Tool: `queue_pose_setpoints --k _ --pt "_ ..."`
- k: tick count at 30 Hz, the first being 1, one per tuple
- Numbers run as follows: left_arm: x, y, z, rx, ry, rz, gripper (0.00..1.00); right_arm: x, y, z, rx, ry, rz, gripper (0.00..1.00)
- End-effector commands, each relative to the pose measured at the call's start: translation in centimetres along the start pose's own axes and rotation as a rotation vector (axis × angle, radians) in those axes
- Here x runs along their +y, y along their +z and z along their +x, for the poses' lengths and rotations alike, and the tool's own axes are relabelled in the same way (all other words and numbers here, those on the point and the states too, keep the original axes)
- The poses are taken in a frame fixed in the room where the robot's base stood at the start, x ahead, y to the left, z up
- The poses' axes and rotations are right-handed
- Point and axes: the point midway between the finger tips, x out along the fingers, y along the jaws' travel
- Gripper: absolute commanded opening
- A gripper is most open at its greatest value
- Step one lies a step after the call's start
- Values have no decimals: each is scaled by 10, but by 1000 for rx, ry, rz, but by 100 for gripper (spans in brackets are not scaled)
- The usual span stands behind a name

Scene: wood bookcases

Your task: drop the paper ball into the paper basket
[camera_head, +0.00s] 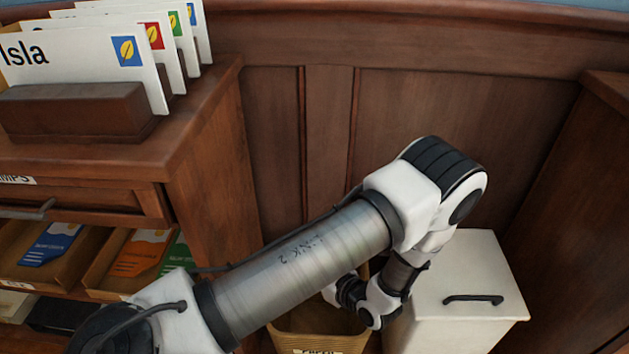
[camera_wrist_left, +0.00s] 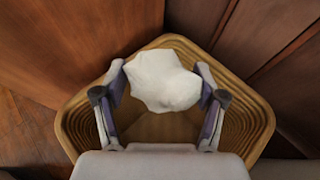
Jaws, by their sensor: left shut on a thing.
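The white crumpled paper ball (camera_wrist_left: 168,84) is in the left wrist view, between the two fingers of my left gripper (camera_wrist_left: 160,68). The gripper is shut on it. The tan ribbed paper basket (camera_wrist_left: 252,122) lies behind and around the ball in that view, and the ball is over its opening. In the head view the basket (camera_head: 318,338) shows at the bottom middle, with a partly cut-off label on its front. My left arm covers much of it, and the ball and fingertips are hidden there. My right gripper is not in view.
A white lidded bin (camera_head: 458,290) with a dark handle stands right of the basket. A wooden cabinet (camera_head: 212,170) with card holders on top and open trays below is at left. Wood panelling (camera_head: 460,110) closes the back.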

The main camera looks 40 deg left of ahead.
Motion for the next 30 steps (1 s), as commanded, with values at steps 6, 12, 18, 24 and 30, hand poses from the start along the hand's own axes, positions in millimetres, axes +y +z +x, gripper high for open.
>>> queue_pose_setpoints --k 6,12,18,24,30 --pt "-2 -22 8 0 -9 5 56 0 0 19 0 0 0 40" --pt "-2 -49 20 0 -8 4 56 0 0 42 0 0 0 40" --pt "-1 -56 23 0 -7 4 56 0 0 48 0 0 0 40" --pt "-1 -55 23 0 -7 4 78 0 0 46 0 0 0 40" --pt "-1 -55 23 0 -7 3 100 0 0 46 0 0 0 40"
